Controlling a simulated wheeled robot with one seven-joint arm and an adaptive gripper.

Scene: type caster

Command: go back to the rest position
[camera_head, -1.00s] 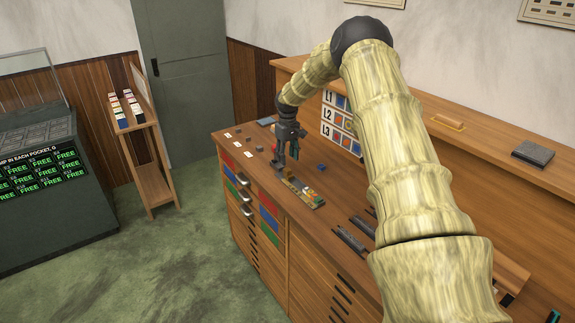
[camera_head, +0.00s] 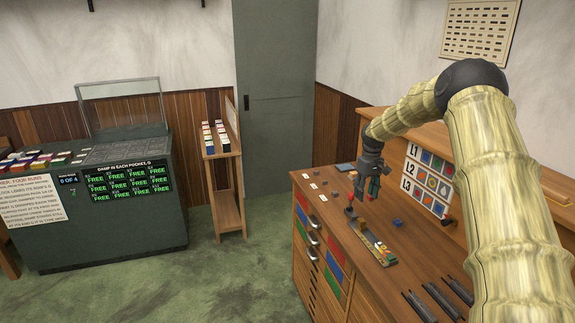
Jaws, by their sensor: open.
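My gripper (camera_head: 368,188) hangs at the end of my arm, pointing down over the left part of the wooden cabinet top (camera_head: 345,253). It is open, and I see nothing held between its fingers. Below and right of it a composing tray (camera_head: 375,243) lies on the cabinet top with several small coloured pieces in it. A small red-topped piece (camera_head: 350,210) stands just left of the gripper. A small blue block (camera_head: 397,223) lies to its right, apart from it.
A board with picture tiles in rows L1 to L3 (camera_head: 428,178) stands behind the cabinet top. Dark bars (camera_head: 420,306) lie near the front. A green case with a FREE display (camera_head: 128,182) and a narrow wooden stand (camera_head: 228,190) are at left. Green floor between is clear.

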